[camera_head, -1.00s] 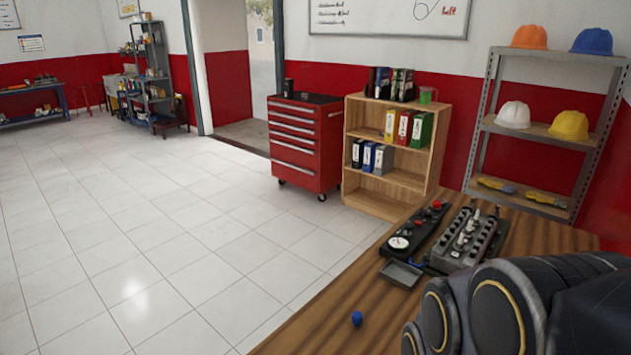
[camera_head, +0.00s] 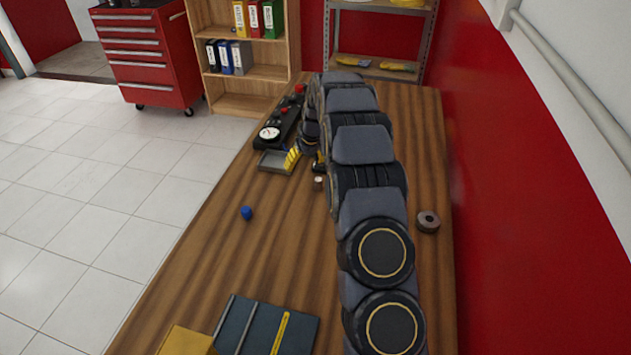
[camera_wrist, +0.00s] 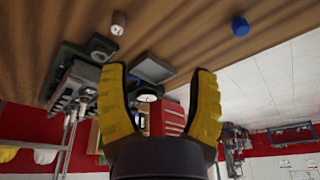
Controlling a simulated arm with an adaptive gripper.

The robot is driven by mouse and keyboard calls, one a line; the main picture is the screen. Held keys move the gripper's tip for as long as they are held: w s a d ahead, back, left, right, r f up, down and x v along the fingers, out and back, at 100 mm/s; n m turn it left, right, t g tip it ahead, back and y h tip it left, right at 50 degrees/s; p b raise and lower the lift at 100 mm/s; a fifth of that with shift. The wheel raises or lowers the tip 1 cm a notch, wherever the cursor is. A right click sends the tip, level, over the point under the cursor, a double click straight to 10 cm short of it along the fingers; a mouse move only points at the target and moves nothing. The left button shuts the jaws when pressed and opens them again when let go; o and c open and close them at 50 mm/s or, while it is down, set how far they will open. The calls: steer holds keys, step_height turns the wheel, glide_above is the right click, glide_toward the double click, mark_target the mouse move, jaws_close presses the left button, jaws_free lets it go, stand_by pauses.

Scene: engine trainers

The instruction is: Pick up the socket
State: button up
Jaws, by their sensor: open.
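The socket is not certain among the small parts on the wooden table. A small cylinder with a pale top (camera_head: 318,183) stands near my gripper, and a small brownish cylinder (camera_wrist: 119,22) shows in the wrist view. A thick dark metal ring (camera_head: 428,221) lies right of my arm. A blue cylinder (camera_head: 246,212) stands to the left, also in the wrist view (camera_wrist: 240,26). My gripper (camera_wrist: 160,74) has its yellow fingers spread and empty. In the head view my gripper (camera_head: 305,163) is by the grey tray, partly hidden by my arm.
The wooden table (camera_head: 205,270) is bare at centre left. A grey tray (camera_head: 271,166) and a gauge panel (camera_head: 285,120) sit at its far left. My arm hides part of the far table. A red wall (camera_head: 520,210) stands right.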

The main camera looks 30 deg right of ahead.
glide_above(320, 180)
steer(key=s, duration=0.2)
steer(key=shift+t+h, duration=0.4)
step_height(320, 180, down, 8)
steer(key=shift+s+a+r, duration=0.1)
steer(key=shift+a+r, duration=0.05)
steer(key=shift+r, duration=0.05)
steer(key=shift+w+f, duration=0.3)
steer(key=shift+f, duration=0.25)
steer(key=shift+s+x, duration=0.15)
steer(key=shift+x, duration=1)
steer(key=shift+s+x, duration=0.1)
steer(key=shift+x, duration=1.9)
jaws_close()
